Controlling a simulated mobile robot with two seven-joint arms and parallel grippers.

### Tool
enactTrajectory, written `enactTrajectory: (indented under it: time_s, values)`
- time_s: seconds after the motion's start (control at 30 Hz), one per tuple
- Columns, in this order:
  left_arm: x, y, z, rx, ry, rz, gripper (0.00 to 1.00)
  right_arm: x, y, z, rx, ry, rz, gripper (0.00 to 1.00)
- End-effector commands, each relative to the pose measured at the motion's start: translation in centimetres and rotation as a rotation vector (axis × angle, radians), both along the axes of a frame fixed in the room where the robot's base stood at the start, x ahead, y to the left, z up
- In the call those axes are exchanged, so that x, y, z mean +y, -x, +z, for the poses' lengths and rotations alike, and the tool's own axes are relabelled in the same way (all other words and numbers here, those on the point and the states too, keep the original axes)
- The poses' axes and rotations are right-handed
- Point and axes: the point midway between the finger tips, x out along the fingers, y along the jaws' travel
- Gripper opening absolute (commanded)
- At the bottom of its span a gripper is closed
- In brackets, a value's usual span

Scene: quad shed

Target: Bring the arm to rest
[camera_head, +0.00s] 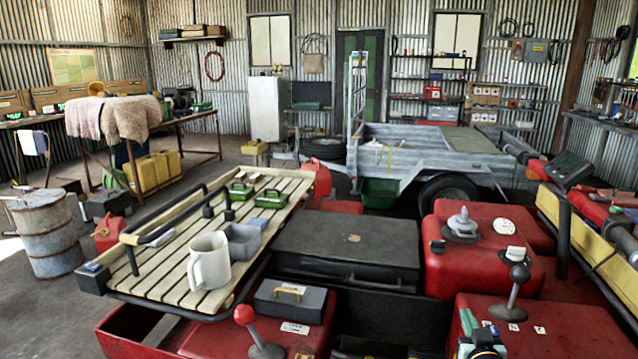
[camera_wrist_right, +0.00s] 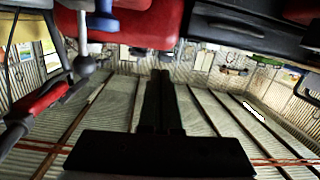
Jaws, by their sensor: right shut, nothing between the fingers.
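My right gripper (camera_head: 486,350) shows at the bottom edge of the head view, right of centre, as a dark and teal shape cut off by the frame. It is in front of the red machine body (camera_head: 545,325). In the right wrist view its dark fingers (camera_wrist_right: 160,76) are together, with nothing between them. That view looks upside down, with the shed wall and roof behind the fingers. My left gripper is not in view.
A black case (camera_head: 345,250) sits in the middle. Levers, one black-knobbed (camera_head: 519,272), rise from the red body near my gripper. Open floor lies at left.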

Motion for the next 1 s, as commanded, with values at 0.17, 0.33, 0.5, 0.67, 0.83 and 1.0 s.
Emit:
enactTrajectory:
  time_s: [0.17,0.33,0.5,0.67,0.83,1.0]
  values:
    - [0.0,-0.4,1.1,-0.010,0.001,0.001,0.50,2.9,6.2,-6.8,0.141,0.017,0.072,0.00]
    - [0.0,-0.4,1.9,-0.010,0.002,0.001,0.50,6.7,14.6,-13.1,0.299,0.008,0.166,0.00]
    - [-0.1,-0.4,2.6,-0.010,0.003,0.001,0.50,10.7,24.0,-17.3,0.453,-0.032,0.261,0.00]
    - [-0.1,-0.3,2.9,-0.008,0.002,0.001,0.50,13.7,31.1,-19.1,0.566,-0.078,0.327,0.00]
    - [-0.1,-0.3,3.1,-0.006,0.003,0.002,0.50,15.2,34.7,-19.6,0.620,-0.107,0.359,0.00]
    - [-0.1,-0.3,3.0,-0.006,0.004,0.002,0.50,15.4,35.2,-19.7,0.629,-0.113,0.362,0.00]
